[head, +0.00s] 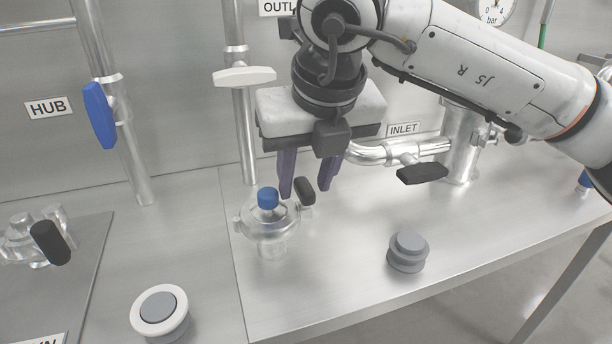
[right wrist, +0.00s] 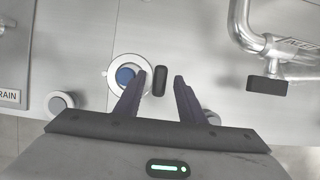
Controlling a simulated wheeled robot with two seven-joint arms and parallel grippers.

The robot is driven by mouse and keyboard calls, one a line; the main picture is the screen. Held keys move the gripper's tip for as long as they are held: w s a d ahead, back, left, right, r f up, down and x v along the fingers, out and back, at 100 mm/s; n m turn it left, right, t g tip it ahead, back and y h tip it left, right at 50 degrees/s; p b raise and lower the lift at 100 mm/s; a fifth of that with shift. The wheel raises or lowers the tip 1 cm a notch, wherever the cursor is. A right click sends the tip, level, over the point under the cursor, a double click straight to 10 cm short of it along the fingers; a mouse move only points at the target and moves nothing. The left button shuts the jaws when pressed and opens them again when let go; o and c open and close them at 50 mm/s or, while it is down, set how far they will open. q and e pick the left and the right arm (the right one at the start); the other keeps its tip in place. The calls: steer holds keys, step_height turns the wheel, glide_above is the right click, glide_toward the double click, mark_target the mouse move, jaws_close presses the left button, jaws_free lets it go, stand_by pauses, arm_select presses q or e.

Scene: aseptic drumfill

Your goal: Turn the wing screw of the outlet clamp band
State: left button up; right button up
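The outlet clamp band (head: 268,228) is a shiny metal ring around a fitting with a blue cap (head: 268,197) on the steel table. It also shows in the right wrist view (right wrist: 113,75). Its black wing screw (head: 304,192) sticks out on the right side and appears as an upright dark bar in the right wrist view (right wrist: 160,81). My right gripper (head: 306,186) points down with its purple-grey fingers apart. In the right wrist view the wing screw lies between the two fingertips, with a gap on each side. I see no contact. My left gripper is out of view.
A white-handled valve (head: 245,76) is on the pipe behind. The inlet pipe with a black handle (head: 422,173) lies to the right. A grey knob (head: 408,252) and a white-ringed button (head: 160,312) stand in front. A blue handle (head: 99,115) is at left. The front-right tabletop is bare.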

jaws_close()
